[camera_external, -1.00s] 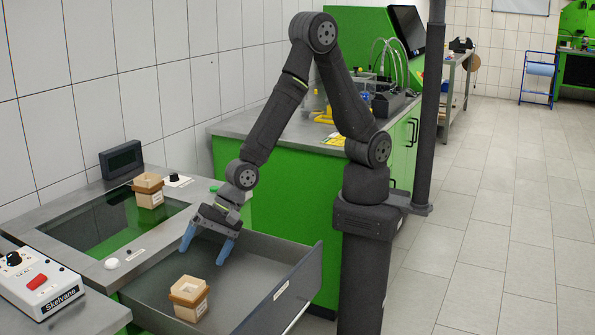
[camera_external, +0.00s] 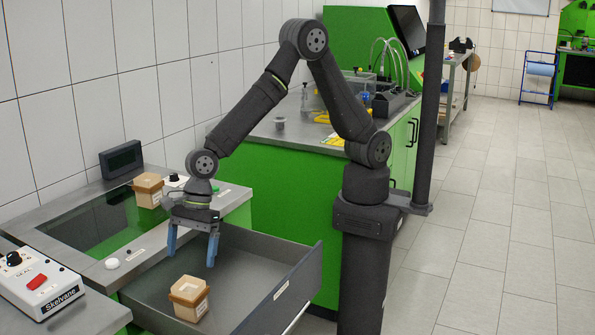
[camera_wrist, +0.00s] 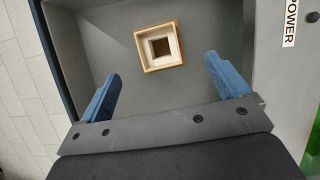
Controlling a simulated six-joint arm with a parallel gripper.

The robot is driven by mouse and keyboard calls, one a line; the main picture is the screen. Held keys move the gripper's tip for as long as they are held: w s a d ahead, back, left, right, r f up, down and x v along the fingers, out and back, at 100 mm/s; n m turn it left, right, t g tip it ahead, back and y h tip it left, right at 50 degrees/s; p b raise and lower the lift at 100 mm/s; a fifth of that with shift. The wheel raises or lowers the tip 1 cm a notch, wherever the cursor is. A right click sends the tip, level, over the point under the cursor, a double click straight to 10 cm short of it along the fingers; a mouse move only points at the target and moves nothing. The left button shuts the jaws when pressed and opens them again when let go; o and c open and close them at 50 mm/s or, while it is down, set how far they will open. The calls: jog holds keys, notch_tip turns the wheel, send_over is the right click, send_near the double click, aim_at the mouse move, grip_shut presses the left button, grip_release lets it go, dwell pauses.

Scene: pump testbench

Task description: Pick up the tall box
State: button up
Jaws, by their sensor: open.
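A tan, open-topped box (camera_external: 188,298) with a label on its side stands in the open grey drawer (camera_external: 250,262). A second similar box (camera_external: 148,190) stands at the back of the green glass-topped bench. I cannot tell for sure which of the two is the taller. My gripper (camera_external: 191,260) points down with blue fingers spread and empty, above the drawer and behind the near box. In the wrist view the drawer box (camera_wrist: 159,47) lies ahead of the fingertips, centred between the fingers (camera_wrist: 165,72), apart from both.
The drawer walls (camera_external: 285,290) surround the near box, with bare floor around it. A white control box (camera_external: 40,283) with a red switch stands at left. A dark display (camera_external: 121,159) and a black knob (camera_external: 176,181) are on the bench.

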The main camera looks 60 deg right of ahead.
aim_at(187, 293)
jog(key=x, duration=1)
jog(key=shift+s+f, duration=0.2)
jog(key=shift+f, duration=0.2)
jog(key=shift+c, duration=0.2)
jog(key=c, duration=1)
